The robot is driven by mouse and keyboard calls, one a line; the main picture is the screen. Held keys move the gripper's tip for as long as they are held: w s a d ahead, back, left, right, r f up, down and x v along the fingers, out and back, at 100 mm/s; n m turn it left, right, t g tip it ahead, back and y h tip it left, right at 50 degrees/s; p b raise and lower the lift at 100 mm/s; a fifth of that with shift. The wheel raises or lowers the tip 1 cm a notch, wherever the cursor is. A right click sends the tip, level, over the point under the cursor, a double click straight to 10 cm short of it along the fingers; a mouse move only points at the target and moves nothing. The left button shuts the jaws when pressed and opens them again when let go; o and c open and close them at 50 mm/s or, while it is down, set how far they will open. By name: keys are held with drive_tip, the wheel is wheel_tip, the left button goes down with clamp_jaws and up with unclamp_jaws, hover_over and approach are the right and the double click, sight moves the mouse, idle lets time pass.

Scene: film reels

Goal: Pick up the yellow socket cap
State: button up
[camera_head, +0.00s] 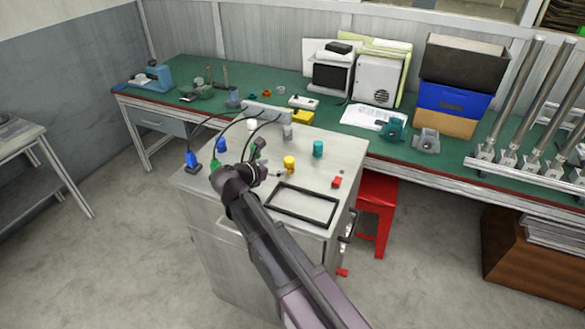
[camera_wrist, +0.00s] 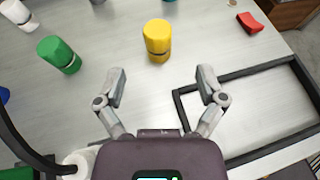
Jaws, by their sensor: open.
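The yellow socket cap (camera_wrist: 158,36) is a short cylinder standing on the grey metal cabinet top (camera_wrist: 120,28), with a dark band near its base. It also shows in the head view (camera_head: 289,162). My gripper (camera_wrist: 161,78) is open and empty. In the wrist view its two fingers stand apart, with the yellow cap beyond them, about midway between. In the head view my arm reaches over the front of the cabinet, and the gripper's fingers are mostly hidden.
A green cap (camera_wrist: 59,55) stands left of the yellow one. A black rectangular frame (camera_wrist: 240,77) lies to the right, and a red piece (camera_wrist: 249,22) lies beyond it. Blue (camera_head: 221,144) and teal (camera_head: 318,148) caps and black cables share the top. A green workbench (camera_head: 200,100) stands behind.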

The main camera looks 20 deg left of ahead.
sight(286, 162)
drive_tip(key=shift+b+x, duration=0.4)
drive_tip(key=shift+x, duration=1.2)
drive_tip(key=shift+b+x, duration=0.9)
drive_tip(key=shift+x, duration=1.75)
drive_tip(key=shift+a, duration=0.1)
drive_tip(key=shift+r, duration=0.1)
drive_tip(key=c, duration=1)
